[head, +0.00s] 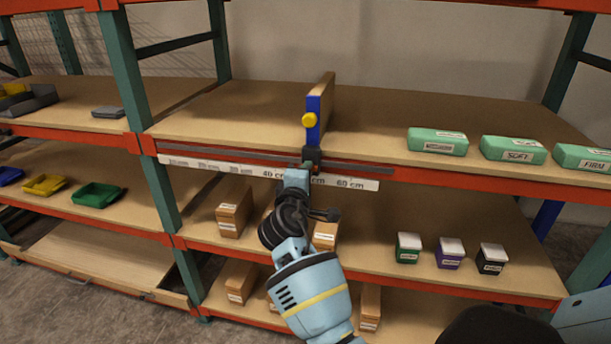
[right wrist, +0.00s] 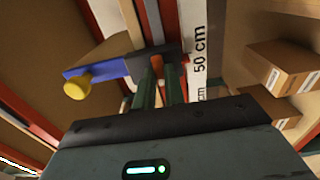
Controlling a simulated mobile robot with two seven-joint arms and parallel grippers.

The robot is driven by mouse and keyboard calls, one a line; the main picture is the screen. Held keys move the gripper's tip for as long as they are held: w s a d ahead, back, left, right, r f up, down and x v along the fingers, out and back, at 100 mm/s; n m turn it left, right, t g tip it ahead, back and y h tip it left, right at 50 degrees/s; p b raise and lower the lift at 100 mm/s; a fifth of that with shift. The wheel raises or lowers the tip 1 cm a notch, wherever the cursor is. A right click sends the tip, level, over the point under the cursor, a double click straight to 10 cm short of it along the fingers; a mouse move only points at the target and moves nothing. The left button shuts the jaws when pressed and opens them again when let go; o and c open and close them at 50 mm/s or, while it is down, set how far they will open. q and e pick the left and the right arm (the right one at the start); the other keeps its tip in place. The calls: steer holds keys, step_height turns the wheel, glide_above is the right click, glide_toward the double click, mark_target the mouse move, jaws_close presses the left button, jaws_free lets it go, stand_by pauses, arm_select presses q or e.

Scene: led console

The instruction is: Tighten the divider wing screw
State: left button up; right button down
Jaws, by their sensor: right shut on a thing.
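The divider (head: 319,112) is an upright panel with a tan top and a blue front edge carrying a yellow knob (head: 309,120). It stands on the upper shelf, its dark clamp (head: 313,154) on the front rail (head: 240,158). The right wrist view shows the blue edge (right wrist: 112,68), yellow knob (right wrist: 77,87) and clamp (right wrist: 155,60). My right gripper (head: 308,167) reaches up from below to the clamp. Its dark green fingers (right wrist: 164,84) are shut on the wing screw, mostly hidden between them; its wings' angle cannot be told. My left gripper is not in view.
A white scale strip (head: 345,182) runs below the rail; the clamp is near its 50 cm mark (right wrist: 200,50). Green boxes (head: 437,141) stand at right on the upper shelf. Cardboard boxes (head: 233,212) and small dark boxes (head: 450,253) stand on the shelf below.

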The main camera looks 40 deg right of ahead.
steer(key=shift+f, duration=0.15)
stand_by(0.3)
steer(key=c, duration=1.5)
jaws_free()
steer(key=shift+o, duration=0.2)
steer(key=shift+a, duration=0.1)
steer(key=v, duration=0.8)
steer(key=shift+b, duration=0.3)
